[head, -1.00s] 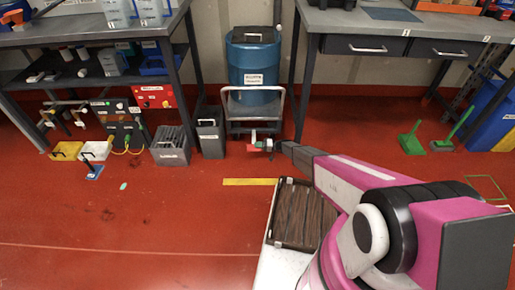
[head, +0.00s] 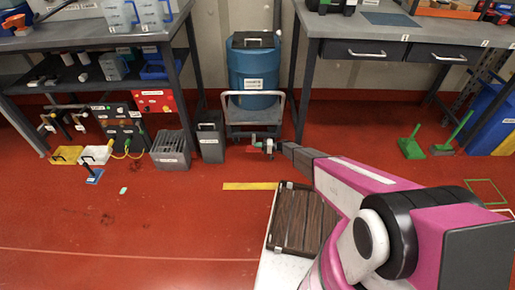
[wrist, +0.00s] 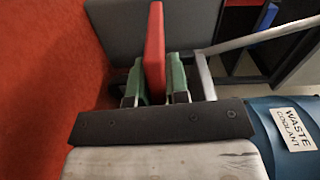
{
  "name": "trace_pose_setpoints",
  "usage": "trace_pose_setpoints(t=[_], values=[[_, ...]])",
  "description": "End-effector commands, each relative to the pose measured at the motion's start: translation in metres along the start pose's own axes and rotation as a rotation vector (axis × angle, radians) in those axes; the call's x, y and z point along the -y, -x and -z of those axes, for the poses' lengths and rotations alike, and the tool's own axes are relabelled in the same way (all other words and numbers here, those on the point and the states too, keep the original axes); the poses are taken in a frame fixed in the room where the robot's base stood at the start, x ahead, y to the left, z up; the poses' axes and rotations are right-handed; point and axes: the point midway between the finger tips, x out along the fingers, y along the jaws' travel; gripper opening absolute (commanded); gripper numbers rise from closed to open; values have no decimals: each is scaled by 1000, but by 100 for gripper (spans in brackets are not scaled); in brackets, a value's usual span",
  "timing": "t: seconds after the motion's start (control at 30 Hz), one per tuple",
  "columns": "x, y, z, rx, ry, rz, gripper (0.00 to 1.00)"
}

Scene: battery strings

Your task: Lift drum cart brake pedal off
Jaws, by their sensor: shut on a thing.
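The red brake pedal (wrist: 154,50) stands between the two green fingers of my gripper (wrist: 155,84) in the wrist view, and the fingers are shut on it. In the head view my gripper (head: 264,146) is low at the front of the drum cart (head: 254,115), with a small patch of red beside it. The cart carries a blue drum (head: 253,75). The drum's waste coolant label shows at the right of the wrist view. The pedal's lower end is hidden by the fingers and the dark gripper body.
The right bench (head: 400,25) is to the right of the drum. A yellow floor strip (head: 249,186) lies in front.

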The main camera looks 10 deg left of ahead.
Motion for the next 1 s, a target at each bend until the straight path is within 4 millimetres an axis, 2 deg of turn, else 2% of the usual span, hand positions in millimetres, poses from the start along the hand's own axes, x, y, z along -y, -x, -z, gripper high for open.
trace_pose_setpoints(t=[0.13, 0.17, 0.2, 0.57, 0.73, 1.0], values=[[4, 1, 2, -3, 9, 7, 0], [4, 1, 2, -3, 10, 7, 25], [4, 1, 2, -3, 10, 6, 38], [2, 4, 1, -3, 4, 4, 38], [1, 25, 1, -4, 4, 2, 38], [2, 76, 1, -3, 5, 4, 38]])
